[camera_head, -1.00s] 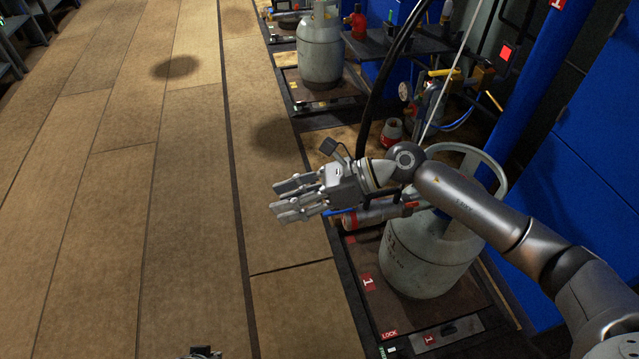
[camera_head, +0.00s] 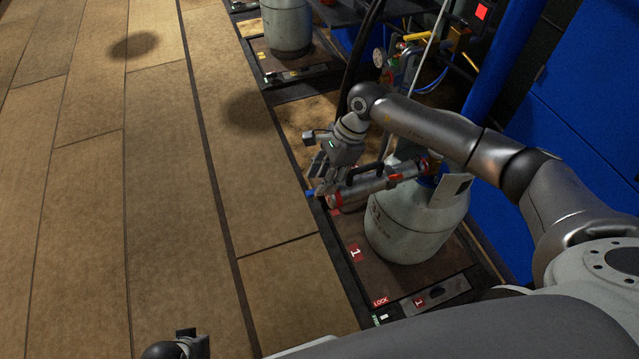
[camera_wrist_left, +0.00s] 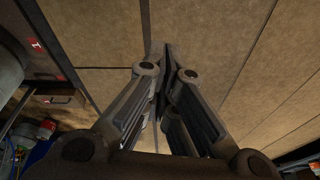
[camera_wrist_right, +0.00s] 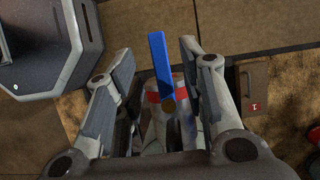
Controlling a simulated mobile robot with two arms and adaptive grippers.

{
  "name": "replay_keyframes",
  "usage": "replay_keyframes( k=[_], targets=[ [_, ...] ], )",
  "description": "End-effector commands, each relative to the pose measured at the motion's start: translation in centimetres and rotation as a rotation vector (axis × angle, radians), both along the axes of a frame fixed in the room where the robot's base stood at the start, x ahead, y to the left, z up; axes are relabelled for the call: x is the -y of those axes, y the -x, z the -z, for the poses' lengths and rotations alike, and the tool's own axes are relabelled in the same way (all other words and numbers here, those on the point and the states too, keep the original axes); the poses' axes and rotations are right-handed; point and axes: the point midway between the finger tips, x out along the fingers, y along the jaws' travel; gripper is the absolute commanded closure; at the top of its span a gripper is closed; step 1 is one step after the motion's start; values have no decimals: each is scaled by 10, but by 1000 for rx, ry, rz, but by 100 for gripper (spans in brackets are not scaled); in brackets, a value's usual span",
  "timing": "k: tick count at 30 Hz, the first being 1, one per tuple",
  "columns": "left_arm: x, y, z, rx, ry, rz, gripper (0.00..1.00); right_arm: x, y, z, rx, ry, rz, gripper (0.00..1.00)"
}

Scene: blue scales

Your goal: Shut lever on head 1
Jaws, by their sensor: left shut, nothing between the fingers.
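In the right wrist view the blue lever (camera_wrist_right: 159,62) is a long bar rising from the red-banded head, between my finger lines. My right gripper (camera_head: 318,172) is open and points down over that end of the head; contact cannot be told. My left gripper (camera_head: 188,342) is low at the bottom edge. The left wrist view shows its fingers (camera_wrist_left: 167,62) closed together and empty.
Scale 1's platform (camera_head: 345,238) has a LOCK label and a control strip (camera_head: 430,297) at its front. Another gas cylinder (camera_head: 287,25) stands on a scale behind. A black hose (camera_head: 350,90) hangs near my right wrist. The wooden floor (camera_head: 160,220) at left is clear.

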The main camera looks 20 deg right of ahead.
Motion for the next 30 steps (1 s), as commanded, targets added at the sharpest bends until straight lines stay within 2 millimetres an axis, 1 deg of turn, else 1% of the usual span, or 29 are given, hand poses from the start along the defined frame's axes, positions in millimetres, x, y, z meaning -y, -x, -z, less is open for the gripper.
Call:
replay_keyframes(
  k=[1,3,6,15,16,17,24,25,30],
  targets=[
    [0,0,-2,1,-1,0,100,-4,0,8,-2,-2,-1,62],
    [0,0,-5,3,0,0,100,-6,1,14,-1,-1,1,62],
    [0,-1,-8,4,0,-1,100,-9,0,20,0,-1,1,62],
    [0,0,-9,1,0,-1,100,-10,0,22,0,-1,0,62],
    [0,0,-9,1,0,-1,100,-10,0,22,0,-1,0,64],
    [0,0,-9,1,0,-1,100,-10,0,22,0,-1,0,68],
    [0,0,-9,2,1,-1,100,-10,0,22,0,-1,0,98],
    [0,0,-9,2,1,-1,100,-10,0,22,0,-1,0,100],
    [0,0,-9,3,1,-1,100,-10,0,22,0,-1,1,100]
  ],
)
